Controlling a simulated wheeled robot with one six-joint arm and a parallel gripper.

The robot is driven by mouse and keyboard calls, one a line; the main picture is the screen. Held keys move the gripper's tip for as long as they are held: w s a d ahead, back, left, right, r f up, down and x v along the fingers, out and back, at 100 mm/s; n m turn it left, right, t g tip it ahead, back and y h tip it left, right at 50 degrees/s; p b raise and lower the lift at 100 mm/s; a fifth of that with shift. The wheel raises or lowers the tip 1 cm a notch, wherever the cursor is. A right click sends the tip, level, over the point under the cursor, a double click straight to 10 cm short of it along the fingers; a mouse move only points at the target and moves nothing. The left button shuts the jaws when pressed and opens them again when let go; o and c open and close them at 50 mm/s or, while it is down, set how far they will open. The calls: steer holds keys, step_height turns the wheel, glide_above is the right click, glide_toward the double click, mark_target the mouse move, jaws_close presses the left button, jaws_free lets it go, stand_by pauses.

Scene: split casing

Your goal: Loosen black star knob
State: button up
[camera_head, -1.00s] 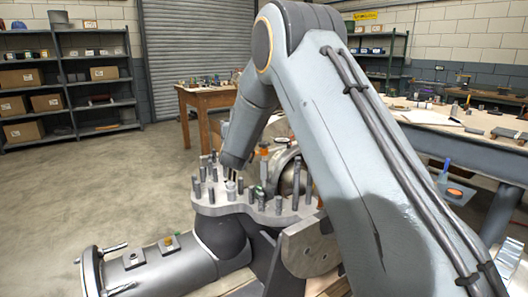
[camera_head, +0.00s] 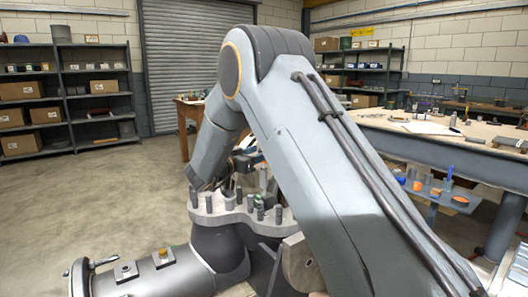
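A grey split casing stands in the middle of the head view, with a flat flange (camera_head: 212,216) carrying several upright dark studs. My arm's forearm comes down over the left part of the flange. My gripper (camera_head: 224,187) is small and dark among the studs there, and its fingers cannot be made out clearly. I cannot pick out a black star knob with certainty; the arm hides the casing's right side. A grey horizontal pipe (camera_head: 195,270) lies at the front left, with a small yellowish-topped fitting (camera_head: 163,254) and a lever handle (camera_head: 97,263) at its end.
A workbench (camera_head: 425,140) with papers and tools stands at the right, with a lower blue shelf (camera_head: 430,187) holding small items. A wooden table (camera_head: 190,108) is behind the casing. Shelving (camera_head: 70,85) with boxes lines the back left. The floor (camera_head: 80,195) at left is clear.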

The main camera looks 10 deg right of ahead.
steer(key=shift+x, duration=1.45)
steer(key=shift+c, duration=0.4)
steer(key=c, duration=1)
steer(key=shift+o, duration=0.2)
